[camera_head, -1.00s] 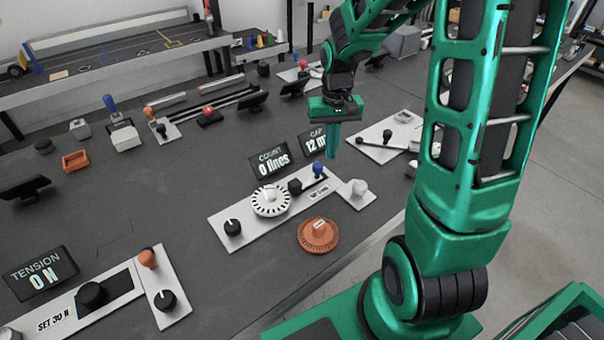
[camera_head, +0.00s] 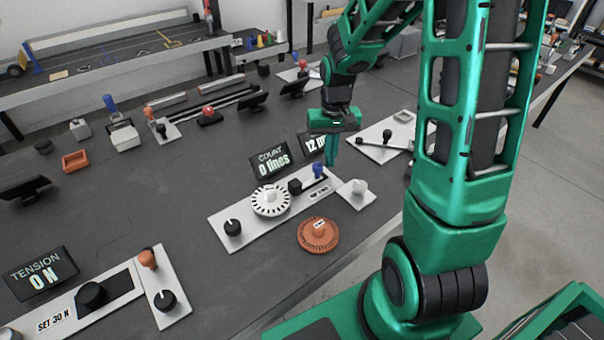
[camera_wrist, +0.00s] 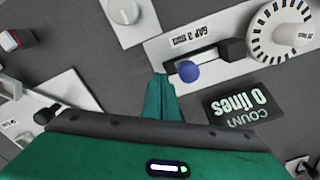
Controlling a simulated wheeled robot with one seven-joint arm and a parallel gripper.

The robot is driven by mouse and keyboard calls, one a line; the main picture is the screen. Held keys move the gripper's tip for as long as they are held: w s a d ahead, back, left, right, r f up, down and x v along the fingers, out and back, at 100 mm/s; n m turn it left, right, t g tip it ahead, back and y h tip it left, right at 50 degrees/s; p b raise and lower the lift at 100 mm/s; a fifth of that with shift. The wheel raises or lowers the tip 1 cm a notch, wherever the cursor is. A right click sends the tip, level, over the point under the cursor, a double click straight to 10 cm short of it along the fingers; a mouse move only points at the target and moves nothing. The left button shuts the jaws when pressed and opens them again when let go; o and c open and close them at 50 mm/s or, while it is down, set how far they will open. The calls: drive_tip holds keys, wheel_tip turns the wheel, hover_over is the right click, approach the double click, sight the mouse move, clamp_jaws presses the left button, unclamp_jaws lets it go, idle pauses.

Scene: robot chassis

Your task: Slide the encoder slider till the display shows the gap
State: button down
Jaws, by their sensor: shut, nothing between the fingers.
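The encoder unit is a pale plate (camera_head: 222,228) with a white slotted disc (camera_head: 270,200), a black block (camera_head: 295,186) and a blue-knobbed slider (camera_head: 318,170). The blue knob (camera_wrist: 189,71) also shows in the wrist view, beside a label reading "GAP 3 mm" (camera_wrist: 193,36). My gripper (camera_head: 332,158) is shut and empty, its fingertips (camera_wrist: 163,78) just beside the blue knob; I cannot tell whether they touch. The gap display (camera_head: 314,145) reads "12 m", the rest hidden behind my gripper. The count display (camera_head: 268,162) reads "0 lines".
An orange disc (camera_head: 318,235) lies in front of the plate. A white knob (camera_head: 358,187) sits on a side plate at right. Another plate with a lever (camera_head: 385,140) stands beyond my gripper. The tension station (camera_head: 40,272) is at lower left. Dark table is bare at left centre.

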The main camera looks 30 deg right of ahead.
drive_tip(key=shift+s+a, duration=0.2)
drive_tip(key=shift+a, duration=1.05)
idle(3.2)
drive_tip(key=shift+w+d, duration=0.1)
drive_tip(key=shift+d, duration=0.55)
idle(0.3)
wheel_tip(320, 180, up, 8)
idle(0.8)
idle(0.3)
drive_tip(key=s+d+r+m, duration=0.1)
drive_tip(key=s+d+r, duration=0.1)
drive_tip(key=s, duration=1)
drive_tip(key=s+d+r+m, duration=0.1)
drive_tip(key=s+d+r, duration=0.1)
drive_tip(key=s, duration=1)
drive_tip(key=shift+s+d+r+m, duration=0.15)
drive_tip(key=shift+s+d+m, duration=0.15)
drive_tip(key=shift+s+d, duration=0.1)
